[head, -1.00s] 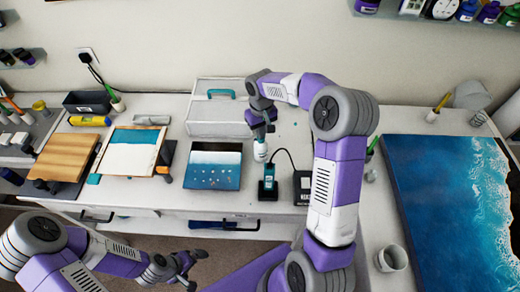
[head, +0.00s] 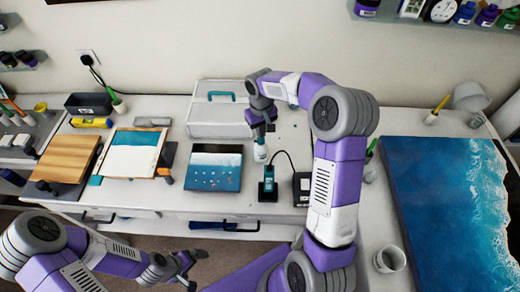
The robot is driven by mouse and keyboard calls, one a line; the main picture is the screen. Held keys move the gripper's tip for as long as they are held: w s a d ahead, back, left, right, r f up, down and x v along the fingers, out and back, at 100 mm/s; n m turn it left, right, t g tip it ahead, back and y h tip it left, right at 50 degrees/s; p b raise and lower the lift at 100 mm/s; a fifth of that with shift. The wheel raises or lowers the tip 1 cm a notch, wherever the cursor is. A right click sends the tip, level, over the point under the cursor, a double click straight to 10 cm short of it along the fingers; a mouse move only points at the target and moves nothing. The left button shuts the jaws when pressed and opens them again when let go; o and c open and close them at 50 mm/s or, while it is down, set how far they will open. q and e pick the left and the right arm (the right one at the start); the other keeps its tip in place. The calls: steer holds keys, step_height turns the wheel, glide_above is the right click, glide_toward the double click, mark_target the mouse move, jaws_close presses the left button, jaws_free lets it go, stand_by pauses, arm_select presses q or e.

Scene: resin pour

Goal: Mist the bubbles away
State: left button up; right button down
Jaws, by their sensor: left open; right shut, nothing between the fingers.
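A small blue resin panel (head: 213,172) lies on the bench. Several small pale spots, like bubbles, show on its lower half. A white spray bottle (head: 260,153) stands upright to the right of the panel. My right gripper (head: 260,138) is at the bottle's top, shut, with nothing between its fingers; the arm hides part of this spot, and I cannot tell whether it touches the bottle. My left gripper (head: 190,270) is open and empty, low in front of the bench and well away from the panel.
A teal-and-black device (head: 268,185) with a cable stands right of the panel, near a dark box (head: 301,188). A grey case (head: 215,117) stands behind. A painted board (head: 132,152) lies left. A large ocean panel (head: 445,205) and a cup (head: 390,259) are at the right.

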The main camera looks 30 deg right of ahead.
steer(key=shift+f, duration=0.25)
stand_by(0.4)
steer(key=shift+f+b, duration=0.7)
steer(key=shift+f, duration=0.15)
steer(key=shift+r+p, duration=0.8)
steer(key=shift+r, duration=0.3)
steer(key=shift+a+f, duration=0.1)
